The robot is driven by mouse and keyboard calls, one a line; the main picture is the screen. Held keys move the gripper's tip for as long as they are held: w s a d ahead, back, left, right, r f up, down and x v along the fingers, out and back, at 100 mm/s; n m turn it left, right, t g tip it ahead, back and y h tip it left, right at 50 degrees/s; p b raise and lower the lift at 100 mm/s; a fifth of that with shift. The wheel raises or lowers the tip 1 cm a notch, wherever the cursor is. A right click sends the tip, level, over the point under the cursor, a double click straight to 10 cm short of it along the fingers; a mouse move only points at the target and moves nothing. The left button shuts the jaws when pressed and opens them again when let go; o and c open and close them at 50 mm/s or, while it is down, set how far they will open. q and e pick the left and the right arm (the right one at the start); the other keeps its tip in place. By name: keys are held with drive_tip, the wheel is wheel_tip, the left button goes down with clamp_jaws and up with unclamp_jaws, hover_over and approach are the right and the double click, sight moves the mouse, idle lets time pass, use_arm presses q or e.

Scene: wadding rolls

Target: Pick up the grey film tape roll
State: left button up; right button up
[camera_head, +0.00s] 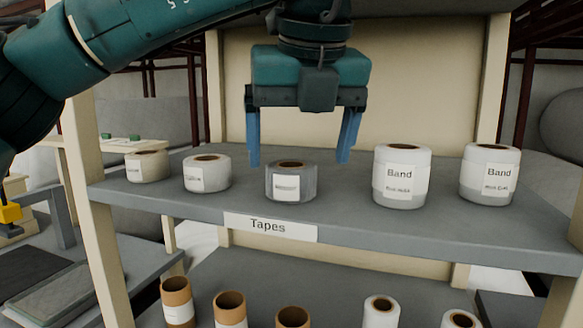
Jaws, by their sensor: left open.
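The grey film tape roll (309,185) stands upright on the grey shelf (385,222), above and right of the "Tapes" label. It has a white paper label and a brown core. My left gripper (299,160) is above it with its two blue fingers apart and pointing down. The fingers look to be on either side of the roll, near the height of its top; I cannot tell whether they are in line with it in depth. The gripper holds nothing. My right gripper does not show.
Two taller "Band" rolls (402,177) stand right. Several brown and white rolls (230,308) are on the shelf below. Wooden posts (97,240) flank the shelf.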

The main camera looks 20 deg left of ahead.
sight(291, 180)
use_arm(q)
drive_tip(key=w, duration=0.1)
drive_tip(key=w+a, duration=0.1)
drive_tip(key=w+a+p, duration=0.1)
drive_tip(key=w, duration=0.1)
drive_tip(key=x, duration=0.5)
drive_tip(key=shift+a+f+p, duration=0.1)
drive_tip(key=shift+p, duration=0.3)
drive_tip(key=c, duration=1.1)
